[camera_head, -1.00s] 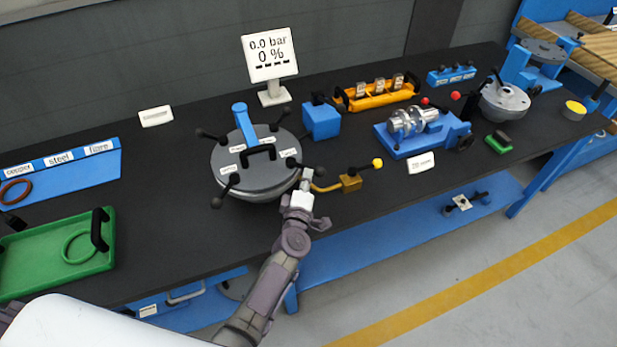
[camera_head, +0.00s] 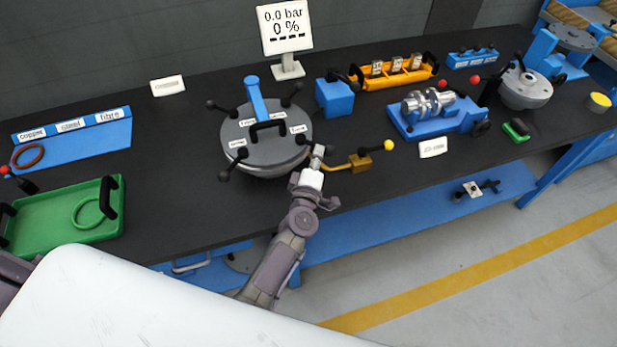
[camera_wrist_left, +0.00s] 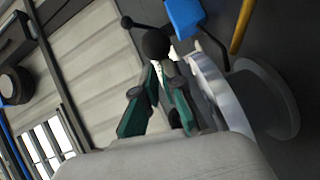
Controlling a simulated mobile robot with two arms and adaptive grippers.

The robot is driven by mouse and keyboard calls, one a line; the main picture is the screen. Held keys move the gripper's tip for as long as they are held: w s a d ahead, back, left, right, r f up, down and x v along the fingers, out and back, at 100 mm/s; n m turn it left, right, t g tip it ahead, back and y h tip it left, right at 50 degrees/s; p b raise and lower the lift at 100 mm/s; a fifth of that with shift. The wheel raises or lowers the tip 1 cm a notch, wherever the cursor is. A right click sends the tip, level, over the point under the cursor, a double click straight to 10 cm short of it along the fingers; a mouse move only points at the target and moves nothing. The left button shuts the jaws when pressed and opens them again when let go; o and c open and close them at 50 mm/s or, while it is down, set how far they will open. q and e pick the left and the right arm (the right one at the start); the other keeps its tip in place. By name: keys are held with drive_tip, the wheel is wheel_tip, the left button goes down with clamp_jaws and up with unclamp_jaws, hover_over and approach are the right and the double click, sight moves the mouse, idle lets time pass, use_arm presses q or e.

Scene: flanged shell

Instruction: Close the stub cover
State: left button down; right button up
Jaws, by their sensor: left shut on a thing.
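A round grey cover (camera_head: 262,155) with a black bridge handle and small white labels lies flat on the large flanged shell on the bench. Several rods with black ball knobs stick out around its rim, and a blue arm stands at its back. My left gripper (camera_head: 317,163) is at the cover's front right edge. In the left wrist view its green-sided fingers (camera_wrist_left: 155,85) are closed around a black ball knob (camera_wrist_left: 156,44), beside the pale rim of the shell (camera_wrist_left: 220,90). The fingers hide part of the knob and its rod. My right gripper is not in view.
A brass valve (camera_head: 361,162) with a yellow knob is just right of my left gripper. A blue block (camera_head: 335,98) and a gauge sign (camera_head: 285,28) reading 0.0 bar, 0 % stand behind. A green tray (camera_head: 50,222) is at left. A smaller shell (camera_head: 527,92) is at right.

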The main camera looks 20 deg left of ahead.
use_arm(q)
drive_tip(key=s, duration=1.1)
drive_tip(key=shift+s+d, duration=0.2)
drive_tip(key=shift+d, duration=0.1)
drive_tip(key=shift+s, duration=0.1)
drive_tip(key=s+f+m+g+h+b, duration=0.1)
drive_tip(key=s+f+m+g, duration=0.3)
drive_tip(key=f, duration=0.7)
drive_tip(key=s+d+f+m+g+h+b, duration=0.15)
drive_tip(key=s+f+m, duration=0.35)
drive_tip(key=f, duration=0.5)
drive_tip(key=s+f+m+g+h, duration=0.1)
drive_tip(key=s+f+m+g, duration=0.2)
drive_tip(key=s+f, duration=0.55)
drive_tip(key=s+a+f+m+g+y, duration=0.1)
drive_tip(key=s+a+f+m+g, duration=0.2)
drive_tip(key=s+f, duration=0.6)
drive_tip(key=s+a+f+m+g+y+b, duration=0.1)
drive_tip(key=s+a+f+m+g, duration=0.3)
drive_tip(key=s+a+f, duration=0.4)
drive_tip(key=s+g, duration=0.1)
drive_tip(key=s, duration=0.4)
drive_tip(key=shift+s+a+f+b, duration=0.2)
drive_tip(key=shift+a+f+b, duration=0.1)
drive_tip(key=shift+f, duration=0.1)
